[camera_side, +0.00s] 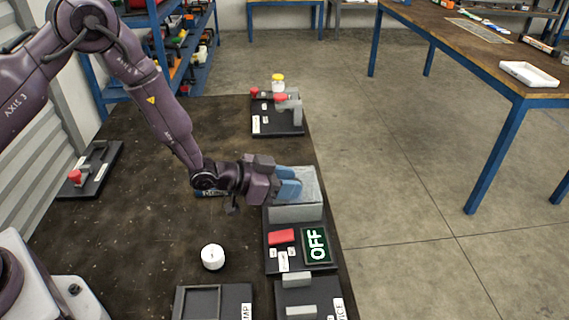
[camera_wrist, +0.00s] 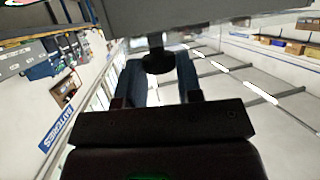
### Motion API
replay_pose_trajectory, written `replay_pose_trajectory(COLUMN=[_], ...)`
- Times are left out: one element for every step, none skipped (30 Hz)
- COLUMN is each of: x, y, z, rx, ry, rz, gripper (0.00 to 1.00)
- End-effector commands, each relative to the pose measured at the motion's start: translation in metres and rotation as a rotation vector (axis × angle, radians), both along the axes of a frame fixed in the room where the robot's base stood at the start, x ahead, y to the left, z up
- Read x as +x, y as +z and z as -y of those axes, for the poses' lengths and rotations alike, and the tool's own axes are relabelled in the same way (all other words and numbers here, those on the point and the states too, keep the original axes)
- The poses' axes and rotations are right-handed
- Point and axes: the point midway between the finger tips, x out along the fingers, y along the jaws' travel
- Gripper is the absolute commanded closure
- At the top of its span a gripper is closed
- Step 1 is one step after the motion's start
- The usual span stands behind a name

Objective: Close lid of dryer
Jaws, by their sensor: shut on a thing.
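The dryer (camera_side: 296,214) stands on the right part of the dark table in the side view, with a red button (camera_side: 281,236) and a display (camera_side: 317,245) reading OFF. Its pale grey lid (camera_side: 310,183) stands raised and tilted at the back of the box. My gripper (camera_side: 292,181) reaches the lid from the left with its blue fingers. In the wrist view my gripper (camera_wrist: 158,75) is shut on the dark knob (camera_wrist: 158,60) of the lid; the grey lid (camera_wrist: 215,15) fills the top. The knob is hidden by the fingers in the side view.
A white round container (camera_side: 212,257) stands left of the dryer. Black fixtures (camera_side: 213,303) lie at the front, and a fixture with a red part (camera_side: 278,115) stands behind. Another fixture (camera_side: 92,172) is at the left. The table's middle left is mostly clear.

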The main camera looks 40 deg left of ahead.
Motion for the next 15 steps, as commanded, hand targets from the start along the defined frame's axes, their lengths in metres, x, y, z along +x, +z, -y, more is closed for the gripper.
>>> replay_pose_trajectory(x=[-0.0046,-0.006,-0.0074,-0.008,-0.0084,-0.0086,-0.0088,-0.009,-0.0092,-0.0094,-0.0096,-0.0097,-0.0098,-0.0098,-0.0096], y=[0.0005,0.0006,0.0006,0.0007,0.0007,0.0007,0.0007,0.0006,0.0006,0.0007,0.0007,0.0007,0.0007,0.0007,0.0005], z=[0.0055,0.007,0.0082,0.0087,0.009,0.0093,0.0095,0.0097,0.01,0.0102,0.0104,0.0107,0.0109,0.0108,0.0106], rx=[-0.001,0.0,0.001,0.002,0.001,0.001,0.0,0.0,0.0,0.0,-0.001,-0.001,-0.001,-0.001,-0.001], ry=[-0.003,-0.004,-0.004,-0.004,-0.004,-0.005,-0.006,-0.007,-0.008,-0.009,-0.01,-0.011,-0.012,-0.012,-0.011], rz=[0.001,0.001,0.002,0.002,0.003,0.003,0.003,0.002,0.001,0.001,0.002,0.002,0.002,0.001,0.001], gripper=[1.0,1.0,1.0,1.0,1.0,1.0,1.0,1.0,1.0,1.0,1.0,0.65,0.58,0.51,0.42])
